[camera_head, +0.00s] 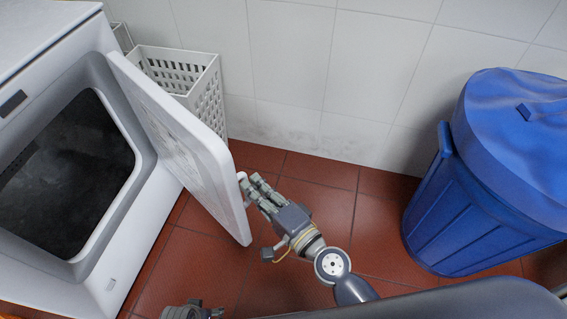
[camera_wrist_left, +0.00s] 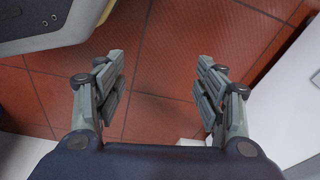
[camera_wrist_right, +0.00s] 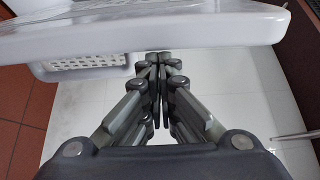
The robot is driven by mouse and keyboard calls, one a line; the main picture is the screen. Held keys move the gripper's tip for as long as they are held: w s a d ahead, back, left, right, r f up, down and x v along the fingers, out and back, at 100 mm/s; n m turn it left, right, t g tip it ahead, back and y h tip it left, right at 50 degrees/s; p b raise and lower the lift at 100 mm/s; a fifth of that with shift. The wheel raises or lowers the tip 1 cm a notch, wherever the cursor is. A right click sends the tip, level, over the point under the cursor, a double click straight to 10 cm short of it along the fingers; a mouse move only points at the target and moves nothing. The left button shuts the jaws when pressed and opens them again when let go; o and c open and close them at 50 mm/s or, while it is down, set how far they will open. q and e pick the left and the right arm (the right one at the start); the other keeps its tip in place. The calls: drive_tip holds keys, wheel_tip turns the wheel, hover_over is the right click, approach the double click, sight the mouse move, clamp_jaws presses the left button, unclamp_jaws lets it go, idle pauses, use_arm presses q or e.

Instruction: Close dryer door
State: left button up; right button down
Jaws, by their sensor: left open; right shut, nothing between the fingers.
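The white dryer (camera_head: 130,245) stands at the left in the head view, with its dark drum opening (camera_head: 65,170) exposed. Its door (camera_head: 185,140) is wide open, hinged on the opening's far right side and swung out into the room. My right gripper (camera_head: 254,183) is shut and empty at the outer side of the door, close to its free edge; I cannot tell whether it touches. In the right wrist view the door's edge (camera_wrist_right: 150,33) crosses just ahead of the shut fingertips (camera_wrist_right: 160,62). My left gripper (camera_wrist_left: 160,75) is open and empty above the floor; it shows at the head view's bottom edge (camera_head: 205,312).
A white perforated basket (camera_head: 205,78) stands behind the door against the tiled wall (camera_head: 320,70). A blue lidded bin (camera_head: 460,210) stands at the right. Red floor tiles (camera_head: 375,235) between door and bin are clear.

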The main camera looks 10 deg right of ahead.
use_arm(q)
drive_tip(key=shift+w+d+r, duration=0.1)
drive_tip(key=shift+w+r, duration=0.15)
drive_tip(key=shift+r, duration=0.2)
drive_tip(key=shift+w+r, duration=0.2)
drive_tip(key=shift+r, duration=0.25)
use_arm(e)
drive_tip(key=s+a, duration=0.9)
drive_tip(key=a, duration=0.4)
drive_tip(key=shift+a, duration=0.2)
